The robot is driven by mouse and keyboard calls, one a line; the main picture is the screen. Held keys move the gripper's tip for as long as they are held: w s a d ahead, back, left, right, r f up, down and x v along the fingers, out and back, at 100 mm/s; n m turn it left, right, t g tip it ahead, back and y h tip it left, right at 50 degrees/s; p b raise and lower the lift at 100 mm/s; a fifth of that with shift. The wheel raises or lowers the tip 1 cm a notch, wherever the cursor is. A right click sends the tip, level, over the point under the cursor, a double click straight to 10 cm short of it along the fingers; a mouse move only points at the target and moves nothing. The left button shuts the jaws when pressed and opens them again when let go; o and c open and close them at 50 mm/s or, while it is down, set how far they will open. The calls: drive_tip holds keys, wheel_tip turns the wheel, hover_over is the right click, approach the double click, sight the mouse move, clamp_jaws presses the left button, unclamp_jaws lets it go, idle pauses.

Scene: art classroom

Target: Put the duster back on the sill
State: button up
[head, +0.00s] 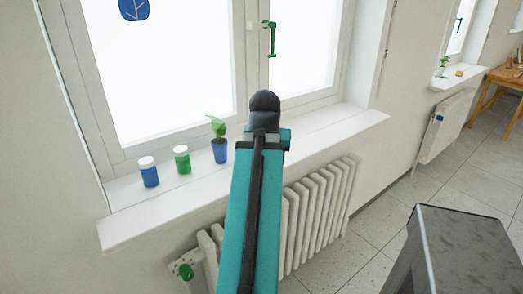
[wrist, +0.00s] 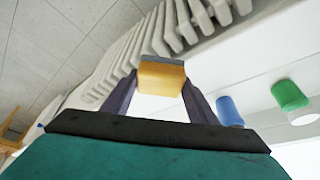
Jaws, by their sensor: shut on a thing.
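The duster (wrist: 161,77), a yellow-orange block with a grey layer along one side, is between the two dark fingers of my gripper (wrist: 161,83) in the wrist view. My gripper is shut on it. The white window sill (head: 328,127) runs under the window in the head view and shows in the wrist view (wrist: 262,62) too. The duster appears over or near the sill; I cannot tell whether it touches. In the head view my arm hides the gripper and the duster.
On the sill stand a blue jar (head: 149,172), a green jar (head: 182,160) and a blue pot with a plant (head: 219,150), left of my arm. The sill right of my arm is clear. A white radiator (head: 318,205) is below. A grey-topped surface (head: 465,250) stands at lower right.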

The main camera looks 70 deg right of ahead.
drive_tip(key=shift+w+d+r+p, duration=0.15)
drive_tip(key=shift+w+d+p, duration=0.15)
drive_tip(key=shift+d+p, duration=0.55)
drive_tip(key=p, duration=0.4)
drive_tip(key=shift+w+d, duration=0.35)
drive_tip(key=shift+d, duration=0.05)
drive_tip(key=p, duration=0.3)
drive_tip(key=shift+w+d, duration=0.2)
drive_tip(key=shift+d, duration=0.15)
drive_tip(key=d+p, duration=0.1)
drive_tip(key=w+p, duration=0.1)
drive_tip(key=d, duration=0.1)
drive_tip(key=shift+w+d+f+p, duration=0.25)
drive_tip(key=shift+d+f+p, duration=0.05)
drive_tip(key=shift+d+p, duration=0.1)
drive_tip(key=shift+w+d+f+p, duration=0.15)
drive_tip(key=shift+w+d+p, duration=0.15)
drive_tip(key=shift+w+d, duration=0.5)
drive_tip(key=shift+w+d+f+p, duration=0.2)
drive_tip(key=shift+w+d+p, duration=0.05)
drive_tip(key=shift+d, duration=0.95)
drive_tip(key=shift+w+d+f+p, duration=0.15)
drive_tip(key=shift+w+d+p, duration=0.15)
drive_tip(key=shift+w+d, duration=0.5)
drive_tip(key=shift+s+d, duration=0.2)
drive_tip(key=shift+s, duration=0.05)
drive_tip(key=shift+w+d, duration=0.2)
drive_tip(key=shift+d, duration=0.15)
drive_tip(key=shift+f+p, duration=1)
drive_tip(key=shift+f, duration=0.8)
